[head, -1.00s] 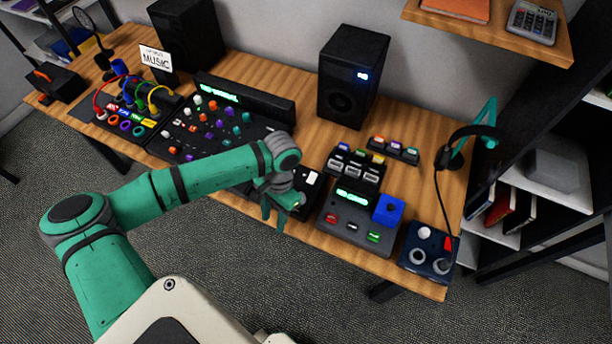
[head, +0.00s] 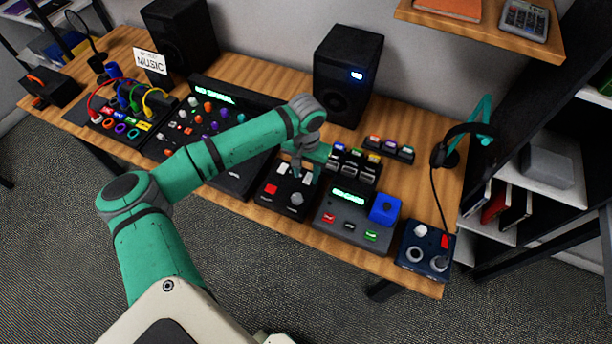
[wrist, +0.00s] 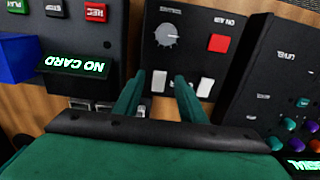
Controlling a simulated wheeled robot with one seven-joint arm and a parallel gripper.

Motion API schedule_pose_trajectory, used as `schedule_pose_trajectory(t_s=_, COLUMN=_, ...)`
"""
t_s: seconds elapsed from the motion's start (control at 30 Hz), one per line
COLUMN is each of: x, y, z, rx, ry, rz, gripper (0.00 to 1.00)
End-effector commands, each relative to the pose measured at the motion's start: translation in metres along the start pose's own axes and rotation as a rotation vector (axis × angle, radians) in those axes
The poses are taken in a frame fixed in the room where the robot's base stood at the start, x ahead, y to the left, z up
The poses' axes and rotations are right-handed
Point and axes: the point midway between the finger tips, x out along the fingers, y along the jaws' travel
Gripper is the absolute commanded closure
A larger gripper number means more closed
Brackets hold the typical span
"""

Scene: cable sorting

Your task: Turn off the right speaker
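The right speaker (head: 347,78) is a black box standing at the back of the desk, and a small blue-white light glows on its front. The left speaker (head: 180,40) is black with no light showing. My gripper (head: 308,172) points down over a small black box (head: 285,190) in front of the right speaker. That black box (wrist: 168,20) has a knob, a red button and two white switches there. The right speaker is outside the wrist view.
A grey unit (head: 350,218) with a green display and blue block sits right of the black box. A mixer (head: 200,135) is at left, small button units (head: 385,149) are behind, and a headset stand (head: 465,145) is at right. A shelf (head: 480,30) overhangs the back right.

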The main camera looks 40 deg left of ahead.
Motion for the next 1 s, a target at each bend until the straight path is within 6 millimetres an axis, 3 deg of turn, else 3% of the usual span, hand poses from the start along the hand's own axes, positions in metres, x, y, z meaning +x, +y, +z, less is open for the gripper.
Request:
schedule_pose_trajectory(t_s=0.2, x=0.020, y=-0.001, z=0.000, rx=0.000, ry=0.000, rz=0.000, gripper=0.62)
schedule_pose_trajectory(t_s=0.53, x=0.023, y=-0.001, z=0.000, rx=0.000, ry=0.000, rz=-0.001, gripper=0.62)
schedule_pose_trajectory(t_s=0.57, x=0.023, y=-0.001, z=0.000, rx=0.000, ry=0.000, rz=-0.001, gripper=0.65)
schedule_pose_trajectory(t_s=0.7, x=0.023, y=-0.001, z=0.000, rx=0.000, ry=0.000, rz=-0.001, gripper=0.98)
schedule_pose_trajectory(t_s=1.0, x=0.023, y=-0.001, z=-0.003, rx=0.000, ry=-0.058, rz=-0.004, gripper=1.00)
